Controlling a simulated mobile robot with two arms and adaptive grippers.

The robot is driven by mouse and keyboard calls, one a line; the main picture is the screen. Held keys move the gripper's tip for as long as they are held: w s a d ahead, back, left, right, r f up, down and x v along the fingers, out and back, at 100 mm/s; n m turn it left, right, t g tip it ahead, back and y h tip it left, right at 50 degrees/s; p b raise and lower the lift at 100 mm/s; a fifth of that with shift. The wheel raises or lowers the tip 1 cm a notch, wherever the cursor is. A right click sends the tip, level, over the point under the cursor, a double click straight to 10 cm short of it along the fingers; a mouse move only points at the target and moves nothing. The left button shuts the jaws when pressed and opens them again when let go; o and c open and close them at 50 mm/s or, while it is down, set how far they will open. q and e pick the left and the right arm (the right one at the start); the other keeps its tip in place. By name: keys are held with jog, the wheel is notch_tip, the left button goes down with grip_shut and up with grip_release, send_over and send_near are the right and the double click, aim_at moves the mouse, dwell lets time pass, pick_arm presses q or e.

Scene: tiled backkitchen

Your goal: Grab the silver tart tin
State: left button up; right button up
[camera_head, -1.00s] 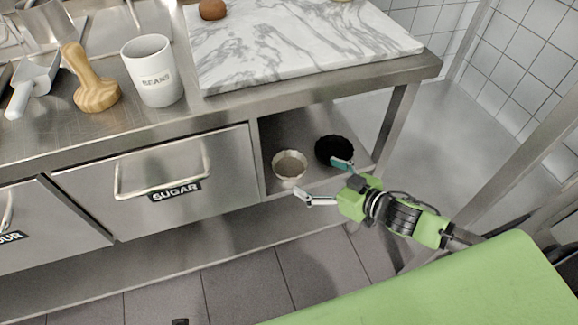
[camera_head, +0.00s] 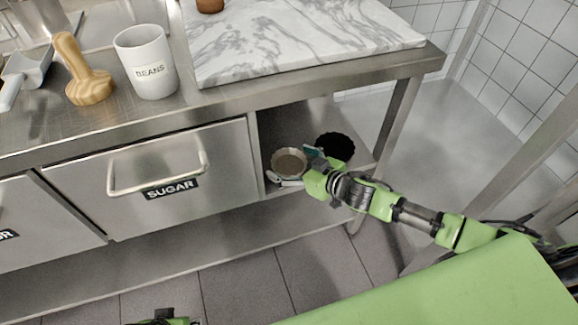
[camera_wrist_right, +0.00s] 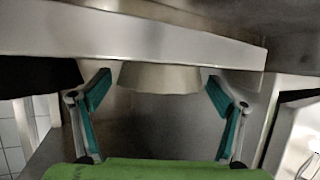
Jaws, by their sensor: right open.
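The silver tart tin (camera_head: 289,163) is a fluted, light grey round tin on the open shelf to the right of the SUGAR drawer. My right gripper (camera_head: 294,168) is open at the tin, with one finger on its near left side and the other on its right. In the right wrist view the tin (camera_wrist_right: 160,78) shows between the two spread teal finger pads (camera_wrist_right: 160,97), with gaps on both sides. Part of my left arm (camera_head: 170,318) shows at the bottom edge; its fingers are out of sight.
A black fluted tin (camera_head: 336,146) stands just right of the silver tin, close to the right finger. The steel counter edge (camera_head: 300,91) overhangs the shelf. A table leg (camera_head: 398,118) stands to the right. The SUGAR drawer (camera_head: 150,172) is at the left.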

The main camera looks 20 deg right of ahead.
jog(key=shift+w+a+f, duration=0.15)
jog(key=shift+w, duration=0.15)
pick_arm(q)
jog(key=shift+r, duration=0.3)
pick_arm(e)
jog(key=shift+c, duration=0.3)
jog(key=c, duration=1.1)
